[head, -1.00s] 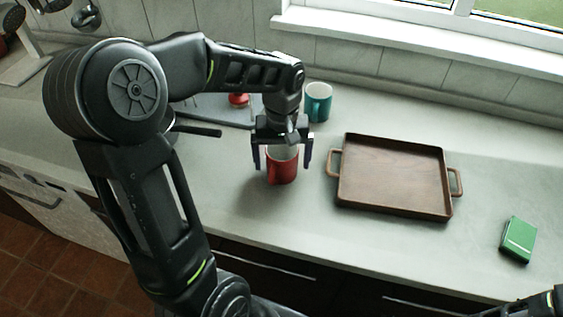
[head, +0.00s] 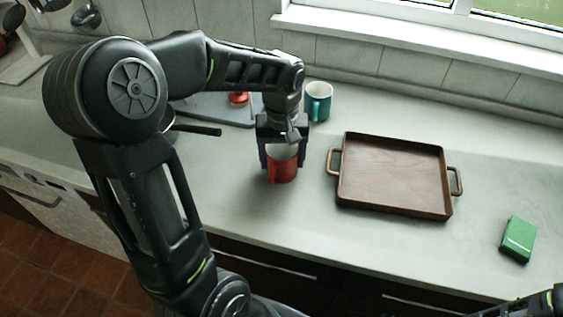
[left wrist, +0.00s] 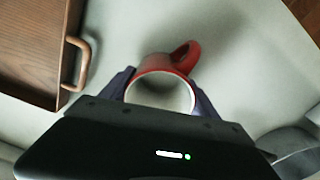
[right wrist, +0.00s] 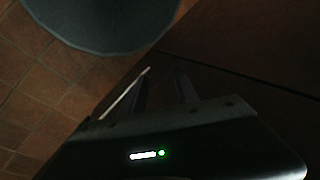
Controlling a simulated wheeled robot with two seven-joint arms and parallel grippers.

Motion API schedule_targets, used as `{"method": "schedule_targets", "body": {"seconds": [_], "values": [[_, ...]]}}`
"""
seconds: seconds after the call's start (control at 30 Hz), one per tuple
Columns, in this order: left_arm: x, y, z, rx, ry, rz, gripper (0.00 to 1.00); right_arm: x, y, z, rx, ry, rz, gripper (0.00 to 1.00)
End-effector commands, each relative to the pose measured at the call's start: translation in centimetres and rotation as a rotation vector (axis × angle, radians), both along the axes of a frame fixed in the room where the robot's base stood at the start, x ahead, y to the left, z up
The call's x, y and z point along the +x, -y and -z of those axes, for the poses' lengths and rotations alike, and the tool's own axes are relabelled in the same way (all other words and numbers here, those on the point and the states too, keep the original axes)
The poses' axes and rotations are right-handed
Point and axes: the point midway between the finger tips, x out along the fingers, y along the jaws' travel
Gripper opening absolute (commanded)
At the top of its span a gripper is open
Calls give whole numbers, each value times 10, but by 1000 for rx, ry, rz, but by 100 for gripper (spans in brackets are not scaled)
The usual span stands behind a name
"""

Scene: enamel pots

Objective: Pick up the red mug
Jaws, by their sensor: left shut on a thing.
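The red mug (head: 282,171) is upright at the counter's middle, white inside. My left gripper (head: 283,158) points down from above and is shut on it, one finger on each side. In the left wrist view the mug (left wrist: 157,63) is between the fingers, its handle pointing up and to the right. I cannot tell whether its base touches the counter. My right gripper (right wrist: 162,85) is empty in the right wrist view, its fingers apart, over the floor and a dark cabinet front.
A brown wooden tray (head: 395,178) with two handles lies right of the mug. A teal mug (head: 318,101) stands behind, and a green box (head: 518,238) lies at the far right. A dark pan handle (head: 198,130) lies left of the gripper. Counter in front of the mug is clear.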

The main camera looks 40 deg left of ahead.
Motion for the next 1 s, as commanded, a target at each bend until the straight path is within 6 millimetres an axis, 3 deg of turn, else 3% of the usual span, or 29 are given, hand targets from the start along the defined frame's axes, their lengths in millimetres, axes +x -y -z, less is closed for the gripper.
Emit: {"method": "schedule_targets", "body": {"seconds": [0.57, 0.83, 1.0], "values": [[0, 0, 0, 0, 0, 0, 14, 0, 0, 0, 0, 0, 0, 36], [1, 0, -2, 0, 2, 0, 14, 0, 0, 0, 0, 0, 0, 36], [1, 0, -18, 1, 4, 0, 14, 0, 0, 2, 0, 0, 0, 36]]}}
